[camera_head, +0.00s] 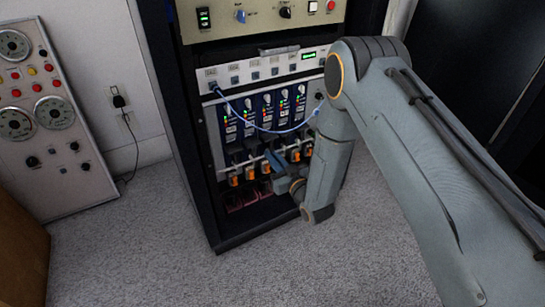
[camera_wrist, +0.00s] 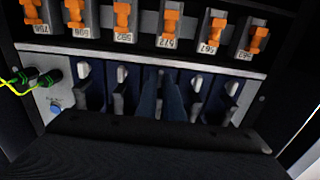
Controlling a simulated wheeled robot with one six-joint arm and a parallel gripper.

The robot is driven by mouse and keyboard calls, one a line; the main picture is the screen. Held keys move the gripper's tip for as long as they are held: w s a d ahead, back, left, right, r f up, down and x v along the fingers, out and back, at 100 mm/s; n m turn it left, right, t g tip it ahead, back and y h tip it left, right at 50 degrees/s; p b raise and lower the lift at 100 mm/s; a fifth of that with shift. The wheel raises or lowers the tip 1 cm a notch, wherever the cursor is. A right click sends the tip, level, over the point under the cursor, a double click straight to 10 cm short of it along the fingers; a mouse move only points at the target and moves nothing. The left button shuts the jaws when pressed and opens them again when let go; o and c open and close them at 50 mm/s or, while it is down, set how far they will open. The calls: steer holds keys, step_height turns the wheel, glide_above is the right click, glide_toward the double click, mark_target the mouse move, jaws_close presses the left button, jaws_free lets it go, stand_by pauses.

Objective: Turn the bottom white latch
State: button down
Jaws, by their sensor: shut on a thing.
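A row of dark blue modules (camera_wrist: 93,92) crosses the wrist view, and each carries a small white latch, such as the one left of my fingers (camera_wrist: 122,74) and the one right of them (camera_wrist: 196,84). My gripper (camera_wrist: 161,80) has its two blue fingers close together at the middle module. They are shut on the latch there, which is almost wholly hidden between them. In the head view my gripper (camera_head: 274,162) reaches into the lower front of the rack (camera_head: 187,130), under the modules, and the latch cannot be made out.
Orange switches (camera_wrist: 170,27) with number labels line the wrist view's top edge. Green-yellow plugs (camera_wrist: 50,76) and a blue button (camera_wrist: 57,107) are at its left. A blue cable (camera_head: 262,128) hangs across the modules. A gauge panel (camera_head: 45,110) stands left; the carpet (camera_head: 150,240) is clear.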

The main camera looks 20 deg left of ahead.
steer(key=c, duration=2.2)
jaws_free()
steer(key=p+v, duration=0.2)
steer(key=v, duration=0.6)
steer(key=shift+a, duration=0.1)
